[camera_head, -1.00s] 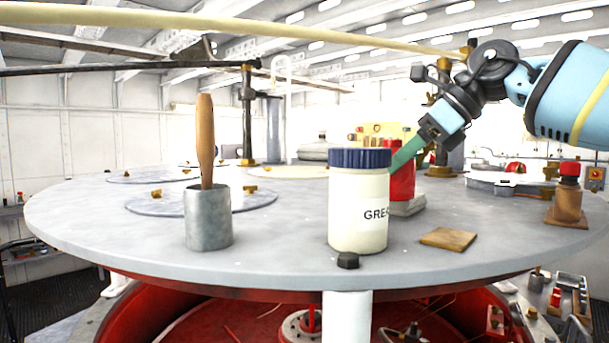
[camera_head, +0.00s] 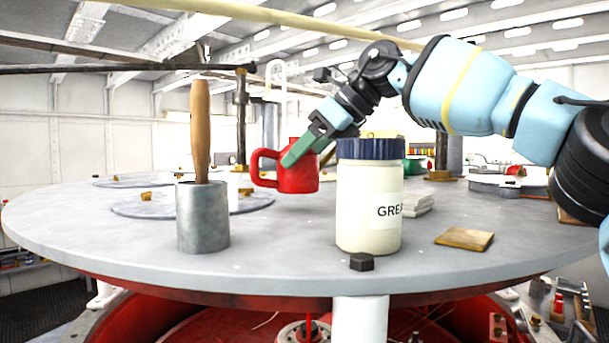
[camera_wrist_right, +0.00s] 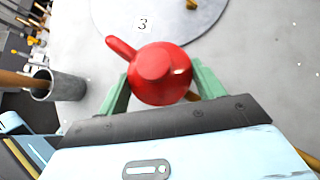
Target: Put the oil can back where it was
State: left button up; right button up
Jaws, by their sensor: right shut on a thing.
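The red oil can (camera_head: 300,181) has a loop handle on its left and shows left of the grease jar in the head view. My right gripper (camera_head: 291,158) is shut on it, its green fingers coming down from the upper right. In the right wrist view the red can (camera_wrist_right: 160,78) sits between the two green fingers, with a red part sticking out to the upper left. The can looks upright; I cannot tell whether its base touches the round grey table (camera_head: 290,265). My left gripper is not in view.
A white grease jar (camera_head: 366,212) with a blue lid stands in front, right of the can. A metal cup (camera_head: 203,228) with a wooden-handled tool stands front left. A black nut (camera_head: 361,262) and a wooden block (camera_head: 464,239) lie near the front edge. A flat disc marked 3 (camera_wrist_right: 185,15) lies beyond the can.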

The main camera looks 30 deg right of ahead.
aim_at(305, 174)
jog(key=shift+s, duration=0.1)
jog(key=shift+f+b, duration=0.55)
jog(key=shift+f, duration=1.2)
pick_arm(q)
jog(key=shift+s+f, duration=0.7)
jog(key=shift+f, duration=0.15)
pick_arm(e)
jog(key=shift+r, duration=0.1)
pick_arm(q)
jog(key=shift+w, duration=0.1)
pick_arm(e)
jog(key=o, duration=0.6)
jog(key=shift+f, duration=0.25)
jog(key=o, duration=0.5)
jog(key=shift+r, duration=0.1)
